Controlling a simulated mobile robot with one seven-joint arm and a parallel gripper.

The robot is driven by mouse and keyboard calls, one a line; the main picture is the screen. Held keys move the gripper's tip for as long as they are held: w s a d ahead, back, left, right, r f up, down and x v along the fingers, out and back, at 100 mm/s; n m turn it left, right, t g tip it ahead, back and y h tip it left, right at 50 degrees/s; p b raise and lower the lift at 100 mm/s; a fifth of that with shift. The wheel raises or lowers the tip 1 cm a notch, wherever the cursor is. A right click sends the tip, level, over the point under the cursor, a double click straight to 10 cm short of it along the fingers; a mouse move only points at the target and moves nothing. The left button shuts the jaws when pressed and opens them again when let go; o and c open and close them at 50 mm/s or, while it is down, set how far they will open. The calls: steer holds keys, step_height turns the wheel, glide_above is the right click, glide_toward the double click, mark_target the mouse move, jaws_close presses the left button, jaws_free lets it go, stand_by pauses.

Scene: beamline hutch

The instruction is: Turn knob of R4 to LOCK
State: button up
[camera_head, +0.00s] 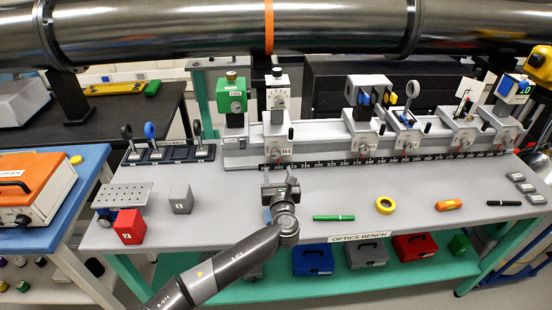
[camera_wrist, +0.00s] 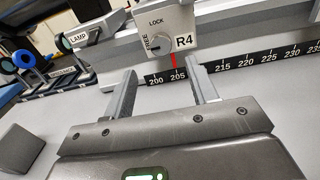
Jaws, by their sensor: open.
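The R4 carrier (camera_wrist: 176,20) is a light grey block on the bench rail, with an "R4" label and a round grey knob (camera_wrist: 158,44) on its front. "LOCK" is printed above the knob and "FREE" at its left; the knob's slanted mark is too small to read surely. In the head view the R4 carrier (camera_head: 274,146) stands at the rail's left part. My gripper (camera_wrist: 165,84) is open and empty, its two fingers spread below and in front of the knob, apart from it. In the head view my gripper (camera_head: 279,178) is in front of R4.
A black scale (camera_wrist: 240,62) runs under the carrier, with a red pointer near 205. Other carriers (camera_head: 362,134) stand to the right. A lens rack (camera_head: 170,154) is at the left.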

mark_target(276, 156)
steer(key=w, duration=0.8)
steer(key=shift+w, duration=0.1)
steer(key=c, duration=1)
